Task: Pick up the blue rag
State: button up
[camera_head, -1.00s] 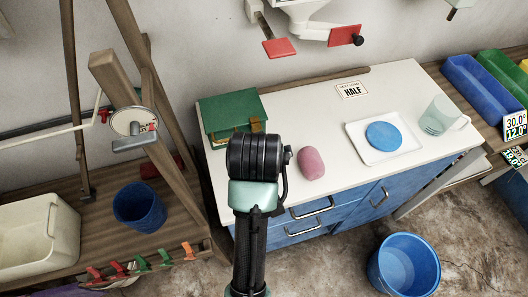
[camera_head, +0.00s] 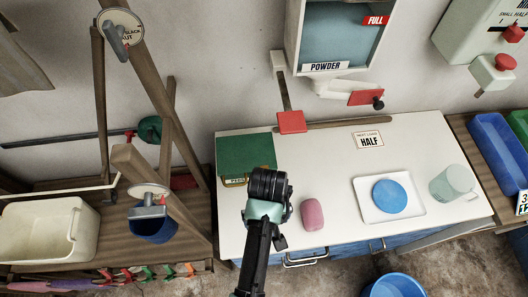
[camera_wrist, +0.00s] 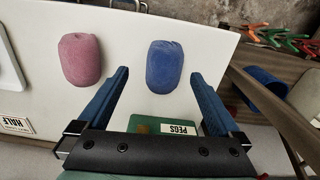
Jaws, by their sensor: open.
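The blue rag (camera_wrist: 164,66) lies rolled or bunched on the white counter top in the wrist view. My gripper (camera_wrist: 160,76) is open, its two blue fingers pointing toward the rag, one to each side of its near end. Nothing is held between them. In the head view my wrist and arm (camera_head: 268,187) hang over the counter's left part and hide the blue rag. A pink rag (camera_head: 312,214) of similar shape lies to the right, and it also shows left of the blue one in the wrist view (camera_wrist: 80,58).
A green box marked PEGS (camera_head: 245,156) stands close behind the gripper. A white tray (camera_head: 417,208) with a blue disc (camera_head: 389,196) and a clear jug (camera_head: 452,183) stand right. A red-ended lever (camera_head: 291,122) hangs over the back edge.

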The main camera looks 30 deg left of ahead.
jog(key=shift+f, duration=0.45)
jog(key=shift+s+a+f, duration=0.1)
jog(key=shift+f, duration=0.35)
jog(key=shift+a+f+p, duration=0.15)
jog(key=shift+f+p, duration=0.3)
jog(key=shift+f, duration=1.7)
jog(key=c, duration=1.5)
